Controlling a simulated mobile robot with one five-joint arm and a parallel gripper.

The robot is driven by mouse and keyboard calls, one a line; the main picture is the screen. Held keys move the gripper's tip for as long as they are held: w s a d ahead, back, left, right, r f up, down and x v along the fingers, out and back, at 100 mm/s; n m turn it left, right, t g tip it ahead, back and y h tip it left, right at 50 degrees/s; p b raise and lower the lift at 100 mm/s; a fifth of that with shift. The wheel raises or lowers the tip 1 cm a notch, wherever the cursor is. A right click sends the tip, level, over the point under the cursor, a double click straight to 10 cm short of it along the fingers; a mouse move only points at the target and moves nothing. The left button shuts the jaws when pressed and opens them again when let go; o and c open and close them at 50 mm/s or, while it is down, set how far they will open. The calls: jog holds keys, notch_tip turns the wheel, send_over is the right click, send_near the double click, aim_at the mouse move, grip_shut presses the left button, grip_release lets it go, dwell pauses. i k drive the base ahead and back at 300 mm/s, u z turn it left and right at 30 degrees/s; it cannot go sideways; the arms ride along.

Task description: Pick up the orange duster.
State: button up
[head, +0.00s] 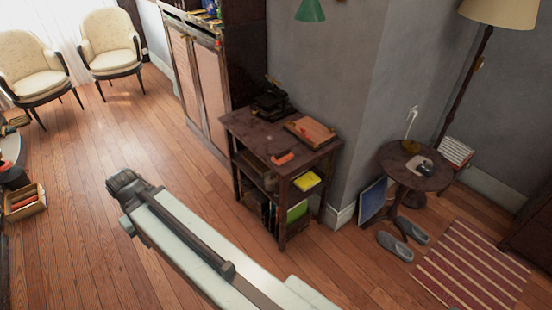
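A small orange thing (283,158) lies on the top of the dark wooden shelf stand (245,122), near its front edge. It may be the orange duster, but it is too small to tell for sure. My pale arm reaches from the bottom of the view up to the left. Its dark end (126,187) is over the wooden floor, left of the stand and well apart from it. No fingertips can be made out there, and nothing is seen held.
A dark machine (270,100) and a brown wooden box (310,130) share the stand's top. A tall cabinet (205,85) stands behind. A round table (415,178), slippers (395,246) and a striped rug (470,270) are right. Floor at left is mostly clear.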

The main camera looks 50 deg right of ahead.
aim_at(284, 156)
jog(key=i, duration=1)
jog(key=u, duration=0.05)
